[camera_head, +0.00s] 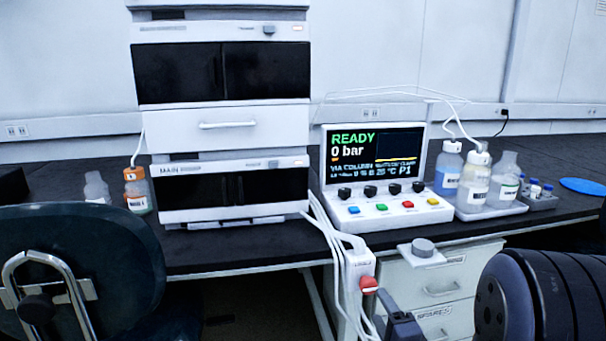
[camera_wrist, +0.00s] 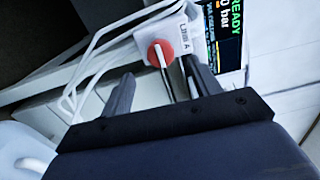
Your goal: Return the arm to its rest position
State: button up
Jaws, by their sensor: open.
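My gripper (camera_wrist: 158,60) shows in the wrist view with its two dark fingers spread apart. A red round knob (camera_wrist: 161,54) with a white pointer lies in the picture between the fingertips; I cannot tell how far in front of them it is. The knob is on a white box (camera_wrist: 178,31) with printed letters, seemingly "LINE A". In the head view the red knob (camera_head: 369,284) is on the white box (camera_head: 361,263) hanging at the bench front. A dark part of my gripper (camera_head: 402,328) shows at the bottom edge, just right of and below the knob.
White cables (camera_head: 325,222) run from the stack (camera_head: 228,184) down past the box. The control panel (camera_head: 383,206) reads READY, 0 bar. Bottles (camera_head: 475,182) stand in a tray on the right. A dark chair (camera_head: 85,265) is at left, drawers (camera_head: 440,285) below the bench.

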aim_at(370, 290)
jog(key=w, duration=0.3)
jog(key=w+a+b, duration=0.1)
jog(key=w, duration=0.2)
jog(key=shift+w+a+f, duration=0.1)
jog(key=shift+w+a, duration=0.1)
jog(key=shift+w, duration=0.15)
jog(key=n+b, duration=0.1)
jog(key=n, duration=0.3)
jog(key=shift+s, duration=0.15)
jog(key=n+b, duration=0.1)
jog(key=n, duration=0.4)
jog(key=shift+d, duration=0.1)
jog(key=n+b, duration=0.1)
jog(key=n, duration=0.8)
jog(key=shift+d, duration=0.1)
jog(key=shift+s+d, duration=0.2)
jog(key=shift+s, duration=0.8)
